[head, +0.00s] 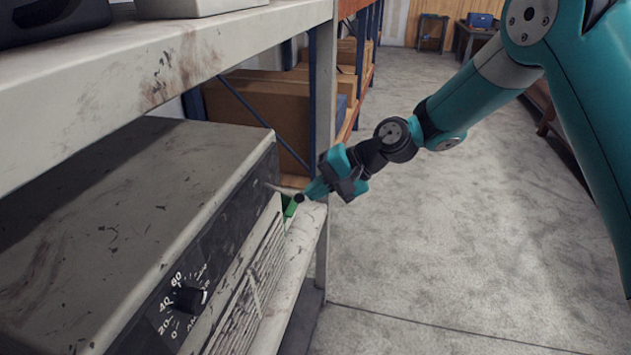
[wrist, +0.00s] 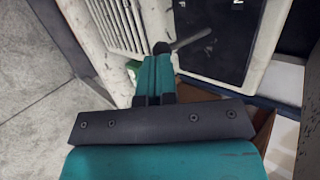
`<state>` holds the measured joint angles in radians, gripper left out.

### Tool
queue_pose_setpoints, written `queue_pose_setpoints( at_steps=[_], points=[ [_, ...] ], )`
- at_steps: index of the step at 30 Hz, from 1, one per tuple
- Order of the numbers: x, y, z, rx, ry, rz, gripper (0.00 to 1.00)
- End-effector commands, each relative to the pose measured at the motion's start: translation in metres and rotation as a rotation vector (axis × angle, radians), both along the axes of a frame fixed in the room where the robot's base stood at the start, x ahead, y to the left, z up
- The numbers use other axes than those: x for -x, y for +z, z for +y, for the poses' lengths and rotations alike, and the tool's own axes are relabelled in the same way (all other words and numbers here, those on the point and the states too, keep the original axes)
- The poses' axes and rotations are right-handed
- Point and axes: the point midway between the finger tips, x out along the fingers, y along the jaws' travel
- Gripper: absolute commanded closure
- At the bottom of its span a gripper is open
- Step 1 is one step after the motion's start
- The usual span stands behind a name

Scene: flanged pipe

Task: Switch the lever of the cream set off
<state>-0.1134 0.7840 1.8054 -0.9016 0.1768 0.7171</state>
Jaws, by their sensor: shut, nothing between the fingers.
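The cream set (head: 120,190) is a worn, boxy unit on the shelf, with a dark front panel, a numbered dial and a slatted grille. Its lever (head: 280,189) is a thin grey rod standing out from the far end of the front panel, ending in a black knob. My gripper (head: 309,191) is shut and empty, its tip right at the knob; I cannot tell if they touch. In the wrist view the lever (wrist: 190,40) reaches from the dark panel to the knob, just beyond my closed fingertips (wrist: 160,60). Part of the knob may be hidden.
The dial (head: 188,298) is at the near end of the panel. A shelf board (head: 150,75) runs above the set. Cardboard boxes (head: 250,110) stand beyond it. The concrete floor (head: 430,240) at right is clear.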

Motion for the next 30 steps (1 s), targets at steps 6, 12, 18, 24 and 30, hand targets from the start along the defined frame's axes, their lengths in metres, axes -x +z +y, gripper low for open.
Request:
queue_pose_setpoints(
  at_steps=[6,12,18,24,30],
  points=[
    [0.0,0.008,0.0,0.0,0.0,0.0,1.0],
    [0.0,0.007,0.0,0.0,0.0,0.0,1.0],
    [0.001,0.012,-0.008,0.0,0.002,0.0,1.0],
    [0.006,0.022,-0.037,0.0,0.012,-0.002,1.0],
    [0.012,0.035,-0.081,0.001,0.011,-0.003,1.0]
  ],
)
